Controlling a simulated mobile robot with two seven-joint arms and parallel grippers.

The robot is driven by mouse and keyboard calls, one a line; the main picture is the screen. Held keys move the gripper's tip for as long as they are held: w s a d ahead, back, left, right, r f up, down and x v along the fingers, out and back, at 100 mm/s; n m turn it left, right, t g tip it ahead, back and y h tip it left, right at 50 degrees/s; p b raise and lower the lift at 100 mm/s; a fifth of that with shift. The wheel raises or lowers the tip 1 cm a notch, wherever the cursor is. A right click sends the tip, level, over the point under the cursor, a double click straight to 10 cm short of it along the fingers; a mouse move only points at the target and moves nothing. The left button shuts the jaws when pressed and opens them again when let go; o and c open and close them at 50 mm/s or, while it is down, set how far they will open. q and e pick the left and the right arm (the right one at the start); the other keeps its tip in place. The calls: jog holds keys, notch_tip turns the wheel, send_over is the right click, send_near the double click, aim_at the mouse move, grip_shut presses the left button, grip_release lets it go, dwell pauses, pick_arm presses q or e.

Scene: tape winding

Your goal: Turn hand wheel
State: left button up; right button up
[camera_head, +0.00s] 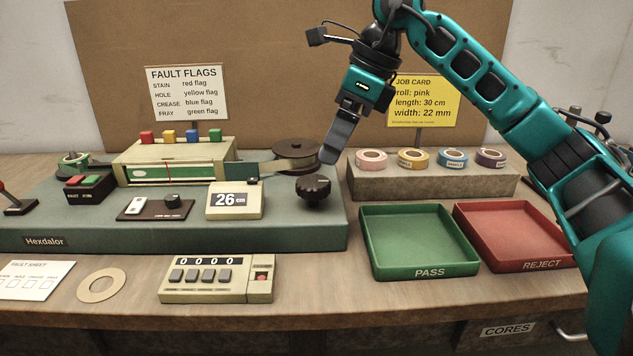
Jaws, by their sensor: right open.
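The hand wheel (313,188) is a black lobed knob on the front right of the grey-green winding machine (280,235). My right gripper (333,150) comes down from the upper right. Its fingers point down, above and slightly right of the hand wheel, and look apart from it. The gripper is open, though its fingers overlap in this view. It hides part of the area beside the dark reel (295,150). The length display (233,201) reads 26 cm. My left gripper is not in view.
A block (430,184) with several tape rolls stands right of the wheel. In front are a green PASS tray (419,240) and a red REJECT tray (515,235). A counter (217,279) reading 0000 sits at the table front. The yellow job card (424,100) stands behind.

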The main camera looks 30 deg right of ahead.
aim_at(315, 181)
jog(key=b+x, duration=0.1)
jog(key=x, duration=0.5)
jog(key=shift+f, duration=0.25)
jog(key=shift+w+a+f+b, duration=0.15)
jog(key=shift+f+b, duration=0.15)
jog(key=shift+w+a+f, duration=0.1)
jog(key=shift+f, duration=0.15)
jog(key=shift+c, duration=0.2)
